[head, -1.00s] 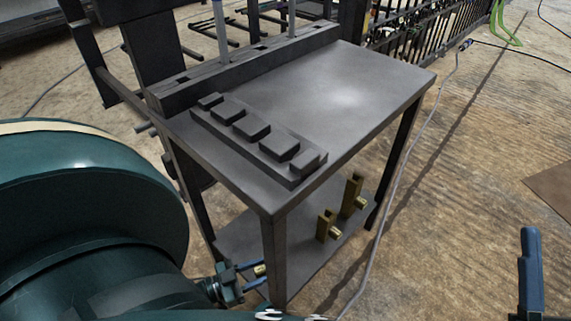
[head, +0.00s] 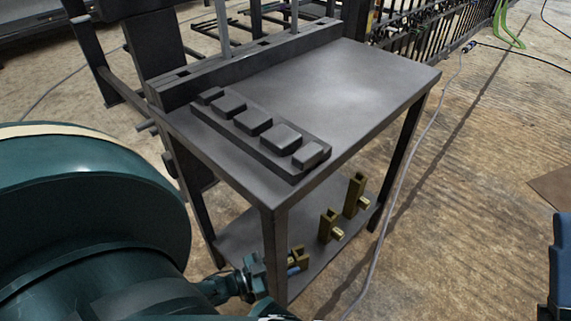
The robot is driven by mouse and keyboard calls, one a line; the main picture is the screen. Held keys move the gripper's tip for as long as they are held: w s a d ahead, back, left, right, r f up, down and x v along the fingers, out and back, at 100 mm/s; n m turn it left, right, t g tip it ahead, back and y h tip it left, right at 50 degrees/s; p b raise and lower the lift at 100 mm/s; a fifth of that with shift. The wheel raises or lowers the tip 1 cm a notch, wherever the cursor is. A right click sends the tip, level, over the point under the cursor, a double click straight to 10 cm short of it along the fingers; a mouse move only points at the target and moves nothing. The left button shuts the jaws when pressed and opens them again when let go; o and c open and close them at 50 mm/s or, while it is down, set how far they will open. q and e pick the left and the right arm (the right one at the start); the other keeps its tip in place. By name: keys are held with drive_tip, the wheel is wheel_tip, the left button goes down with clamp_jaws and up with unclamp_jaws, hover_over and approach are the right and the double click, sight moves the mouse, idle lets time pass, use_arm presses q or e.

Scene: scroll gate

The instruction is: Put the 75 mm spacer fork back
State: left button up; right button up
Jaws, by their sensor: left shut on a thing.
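A small brass spacer fork (head: 298,256) is at the near left end of the table's lower shelf, beside the front leg. My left gripper (head: 291,269) reaches in from the left and is shut on this fork; the leg and the gripper's body hide part of the grip. I cannot tell whether the fork touches the shelf. A middle-sized brass fork (head: 329,226) and a taller one (head: 355,194) stand upright on the shelf to its right. No size marks are readable. My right gripper (head: 561,260) shows only in part at the right edge.
The dark table (head: 350,95) has a large bare top. A rack with several raised blocks (head: 253,121) lies on its left side, before a long slotted rail (head: 250,62). The front leg (head: 274,255) stands close to my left gripper. A cable (head: 395,190) runs along the floor.

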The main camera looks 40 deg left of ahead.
use_arm(q)
drive_tip(key=o, duration=1.3)
drive_tip(key=shift+f, duration=0.1)
drive_tip(key=v, duration=1.2)
use_arm(e)
drive_tip(key=shift+w+f+m+t+h, duration=0.15)
drive_tip(key=shift+f+m+t+h, duration=0.2)
drive_tip(key=shift+m+h, duration=0.25)
